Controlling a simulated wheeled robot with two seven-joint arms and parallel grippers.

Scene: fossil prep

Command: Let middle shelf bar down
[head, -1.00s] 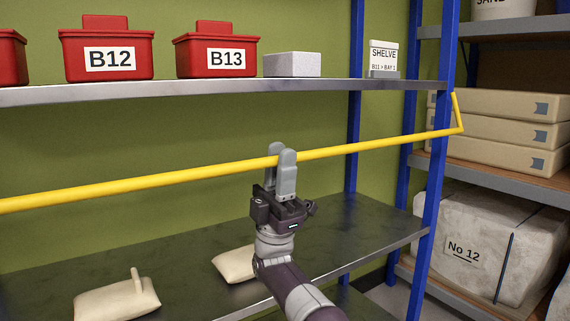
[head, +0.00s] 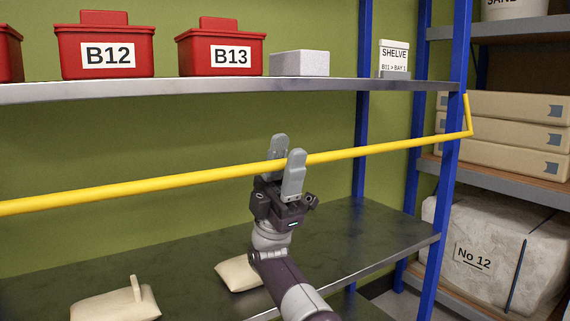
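The yellow shelf bar (head: 150,187) runs across the front of the rack between the upper and lower shelves. Its right end bends up at the blue post. My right gripper (head: 284,165) is at the bar's middle, with one finger behind the bar and one in front. Its fingers are spread apart, and the bar passes between them without being clamped. My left gripper is not in view.
Red boxes B12 (head: 106,50) and B13 (head: 221,52), a grey block (head: 299,63) and a sign (head: 393,58) stand on the upper shelf (head: 200,91). Two beige bags (head: 115,303) (head: 237,274) lie on the lower shelf (head: 345,242). A blue post (head: 452,120) stands right.

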